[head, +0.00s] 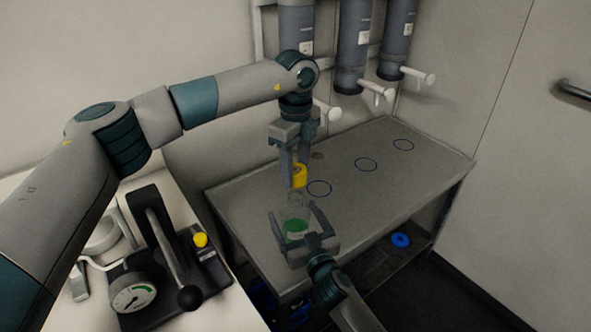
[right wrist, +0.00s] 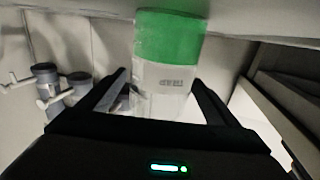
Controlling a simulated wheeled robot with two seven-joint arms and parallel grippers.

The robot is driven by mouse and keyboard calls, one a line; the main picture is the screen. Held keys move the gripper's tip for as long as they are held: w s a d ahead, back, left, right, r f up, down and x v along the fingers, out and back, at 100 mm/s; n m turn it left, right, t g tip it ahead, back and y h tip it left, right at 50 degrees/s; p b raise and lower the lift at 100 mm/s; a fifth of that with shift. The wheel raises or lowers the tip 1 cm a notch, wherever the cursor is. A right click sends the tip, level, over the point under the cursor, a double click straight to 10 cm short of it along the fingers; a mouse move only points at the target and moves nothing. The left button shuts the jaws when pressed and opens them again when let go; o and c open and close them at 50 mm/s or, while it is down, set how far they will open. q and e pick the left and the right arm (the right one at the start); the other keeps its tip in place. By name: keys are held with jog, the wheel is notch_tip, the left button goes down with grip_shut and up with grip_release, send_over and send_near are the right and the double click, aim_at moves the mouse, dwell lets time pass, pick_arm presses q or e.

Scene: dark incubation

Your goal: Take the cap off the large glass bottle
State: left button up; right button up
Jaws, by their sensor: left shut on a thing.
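The large glass bottle (head: 295,211) is clear, with green at its base and a pale label; it appears to be in the air above the metal table. In the right wrist view the bottle (right wrist: 163,90) stands between the fingers, picture upside down. My left gripper (head: 294,172) points down and is shut on the yellow cap (head: 299,177), at the top of the bottle neck. I cannot tell whether the cap is still seated. My right gripper (head: 298,218) is open around the bottle's lower body, a finger on each side, with a gap visible at one side.
The metal table (head: 345,205) has ring marks and free room at right. Wall cylinders (head: 357,45) with white taps hang behind it. A dark device with a gauge (head: 133,298), a lever and a yellow knob (head: 200,240) stands at left. A blue object (head: 401,240) lies on the lower shelf.

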jog(key=b+v, duration=0.1)
jog(key=v, duration=1.1)
dwell(0.5)
